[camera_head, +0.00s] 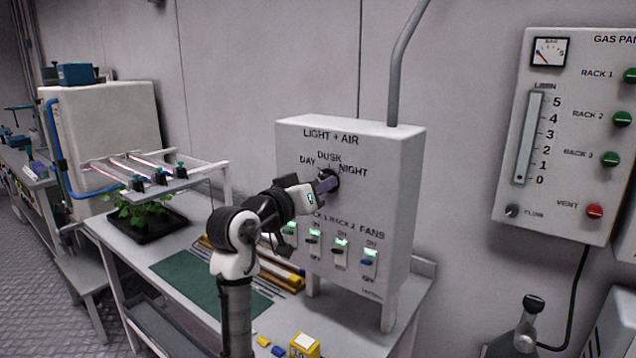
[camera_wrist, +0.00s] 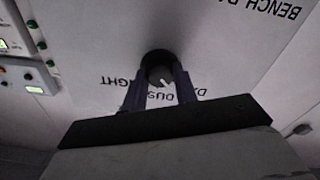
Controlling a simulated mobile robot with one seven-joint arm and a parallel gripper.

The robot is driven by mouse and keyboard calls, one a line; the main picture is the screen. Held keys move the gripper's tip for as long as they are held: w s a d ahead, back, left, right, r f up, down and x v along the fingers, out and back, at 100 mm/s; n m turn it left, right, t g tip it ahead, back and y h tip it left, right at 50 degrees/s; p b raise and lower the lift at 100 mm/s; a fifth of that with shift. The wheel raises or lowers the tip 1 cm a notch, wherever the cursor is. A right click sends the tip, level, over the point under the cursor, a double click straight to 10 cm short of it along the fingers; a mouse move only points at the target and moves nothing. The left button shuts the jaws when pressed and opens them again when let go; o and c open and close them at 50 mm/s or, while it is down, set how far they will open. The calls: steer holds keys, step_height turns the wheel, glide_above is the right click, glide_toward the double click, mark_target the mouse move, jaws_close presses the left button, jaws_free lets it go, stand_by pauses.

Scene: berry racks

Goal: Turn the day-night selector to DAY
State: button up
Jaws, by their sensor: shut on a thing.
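The day-night selector (camera_head: 333,177) is a dark round knob on the white LIGHT + AIR box (camera_head: 375,190), with DAY, DUSK and NIGHT printed left to right above it. My gripper (camera_head: 326,184) reaches it from the front left, its fingers shut on the knob. In the wrist view the lettering is upside down, and the knob (camera_wrist: 160,68) sits between the two dark fingertips of my gripper (camera_wrist: 160,88). A short white pointer mark on it faces down and slightly right there, roughly between DUSK and DAY. The fingers hide part of the lettering.
Several rack and fan switches with green lights (camera_head: 314,235) sit low on the box, close under my arm. A gas panel (camera_head: 565,140) hangs at right. A plant tray (camera_head: 150,232) and a green mat (camera_head: 195,280) lie on the bench at left.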

steer(key=shift+n, duration=0.4)
steer(key=o, duration=1)
steer(key=shift+c, duration=0.2)
steer(key=b+v, duration=0.4)
steer(key=v, duration=0.9)
steer(key=shift+s, duration=0.35)
steer(key=shift+a, duration=0.1)
